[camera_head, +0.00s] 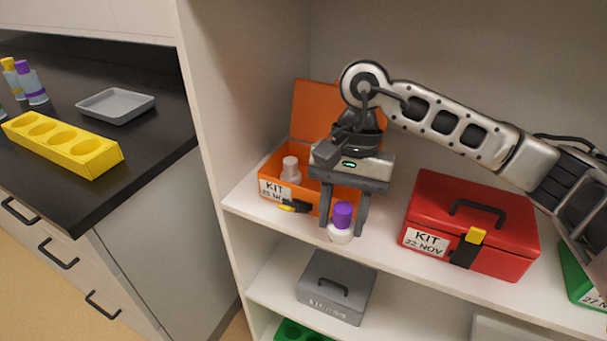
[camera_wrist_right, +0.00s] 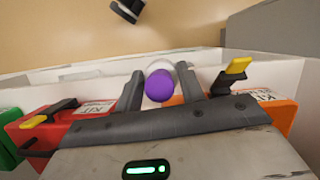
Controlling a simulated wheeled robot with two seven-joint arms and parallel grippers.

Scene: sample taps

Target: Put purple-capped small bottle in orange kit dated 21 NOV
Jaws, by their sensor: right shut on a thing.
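The purple-capped small bottle (camera_head: 341,222) is clear with a whitish body and hangs upright between the fingers of my right gripper (camera_head: 344,226), which is shut on it. It also shows in the right wrist view (camera_wrist_right: 160,85), cap towards the camera. The orange kit (camera_head: 271,187) stands open on the shelf, lid raised at the back, left of and behind the gripper. Its label reads KIT and a NOV date whose day is hard to read. A pale-capped bottle (camera_head: 290,171) stands in it. My gripper hides the kit's right part. My left gripper is out of view.
A shut red kit (camera_head: 470,213) marked 22 NOV stands right of the gripper, a green one (camera_head: 581,276) beyond. A grey box (camera_head: 336,287) is on the shelf below. The left counter holds a yellow rack (camera_head: 66,146), a grey tray (camera_head: 115,105) and bottles.

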